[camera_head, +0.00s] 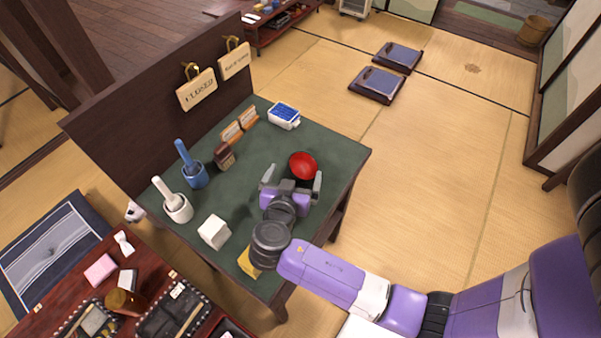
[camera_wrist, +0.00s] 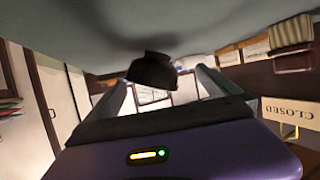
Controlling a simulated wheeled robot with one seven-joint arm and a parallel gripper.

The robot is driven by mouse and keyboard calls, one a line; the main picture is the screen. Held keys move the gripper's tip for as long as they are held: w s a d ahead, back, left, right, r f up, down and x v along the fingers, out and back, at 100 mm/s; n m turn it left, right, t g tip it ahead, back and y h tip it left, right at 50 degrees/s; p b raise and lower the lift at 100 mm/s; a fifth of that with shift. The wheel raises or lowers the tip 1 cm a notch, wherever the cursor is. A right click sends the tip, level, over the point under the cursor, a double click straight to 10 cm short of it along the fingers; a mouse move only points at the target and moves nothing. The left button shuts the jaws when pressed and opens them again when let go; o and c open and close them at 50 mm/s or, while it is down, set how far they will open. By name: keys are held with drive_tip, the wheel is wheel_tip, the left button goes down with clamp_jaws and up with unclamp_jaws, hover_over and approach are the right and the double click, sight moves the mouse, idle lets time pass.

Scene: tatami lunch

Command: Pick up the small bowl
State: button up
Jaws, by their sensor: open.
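The small bowl (camera_head: 303,165) is red inside and stands upright on the dark green table (camera_head: 335,158). My gripper (camera_head: 293,177) is open and empty, low over the table, with its two fingers spread toward the bowl. The bowl lies just ahead of the fingers, in line with the gap and closer to the right finger in the head view. In the wrist view, which is upside down, a dark bowl shape (camera_wrist: 152,72) shows between the two fingers (camera_wrist: 163,80). Whether the fingertips reach past its rim is unclear.
A white cube (camera_head: 214,232), a white mortar (camera_head: 178,208), a blue mortar (camera_head: 195,176) and a brown container (camera_head: 224,155) stand left of my gripper. A blue-and-white box (camera_head: 284,116) stands behind. A yellow object (camera_head: 248,263) is partly hidden by my arm. The table right of the bowl is clear.

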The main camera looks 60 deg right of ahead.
sight(301, 161)
drive_tip(key=p+x, duration=0.1)
drive_tip(key=x, duration=0.5)
drive_tip(key=shift+d+f, duration=0.15)
drive_tip(key=shift+d, duration=0.2)
drive_tip(key=shift+c, duration=0.4)
drive_tip(key=c, duration=1.4)
drive_tip(key=shift+o, duration=0.2)
